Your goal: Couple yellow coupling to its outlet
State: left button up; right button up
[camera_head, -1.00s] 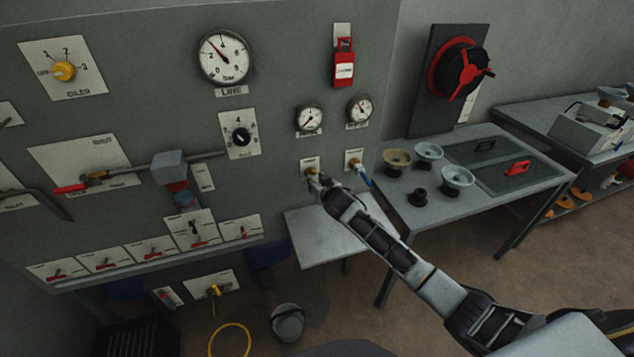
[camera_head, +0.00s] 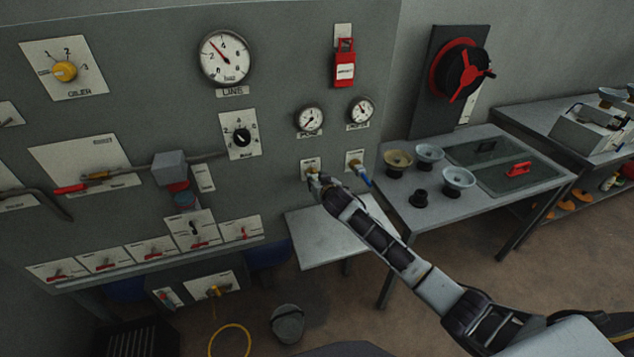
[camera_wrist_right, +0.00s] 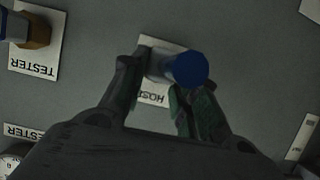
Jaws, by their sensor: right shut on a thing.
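My right gripper (camera_head: 315,181) is at the panel, at the left one of two small labelled plates under the small gauges. In the right wrist view the fingers (camera_wrist_right: 155,97) are shut on a fitting with a round blue end (camera_wrist_right: 190,69) and a pale body, in front of the HOSE plate (camera_wrist_right: 152,97). How far it sits on the outlet is hidden. A yellow fitting (camera_head: 214,291) is low on the panel, with a yellow hose loop (camera_head: 230,340) below it. I cannot tell which part is the yellow coupling. My left gripper is not in view.
A brass fitting (camera_wrist_right: 38,32) with a blue end sits on the TESTER plate (camera_wrist_right: 36,66), beside my gripper. A small shelf (camera_head: 330,235) lies below my right arm. A table with bowls (camera_head: 458,178) stands to the right. A bucket (camera_head: 287,322) is on the floor.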

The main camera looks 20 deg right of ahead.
jog(key=shift+w, duration=0.1)
jog(key=o, duration=1.2)
jog(key=v, duration=1.2)
dwell(0.4)
